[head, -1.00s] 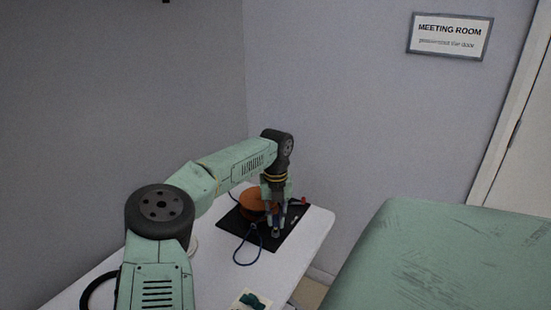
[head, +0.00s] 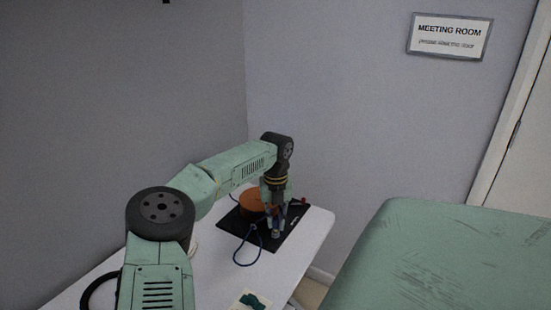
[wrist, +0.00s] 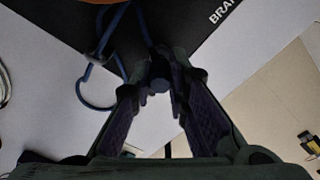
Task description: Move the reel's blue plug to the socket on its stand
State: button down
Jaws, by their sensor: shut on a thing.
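The orange reel (head: 252,201) stands on a black mat (head: 290,238) at the table's far end. Its edge shows at the top of the wrist view (wrist: 98,2). My gripper (head: 276,226) points down over the mat, to the right of the reel. In the wrist view its fingers (wrist: 160,80) are closed around a small dark blue cylinder, which looks like the blue plug (wrist: 161,88). A blue cable (wrist: 143,22) runs down to the fingertips. The fingers partly hide the plug. I cannot make out the socket for certain.
The blue cable loops (head: 245,262) over the mat's front edge onto the white table (head: 213,265). A small red part (head: 304,201) shows at the mat's right. A picture card (head: 252,300) lies nearer. A green surface (head: 450,250) stands right, across a gap.

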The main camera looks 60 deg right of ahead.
jog(key=shift+f, duration=0.6)
jog(key=c, duration=1.5)
grip_release()
jog(key=shift+o, duration=0.2)
jog(key=shift+r, duration=0.15)
jog(key=shift+r+p, duration=0.8)
jog(key=shift+r, duration=2.85)
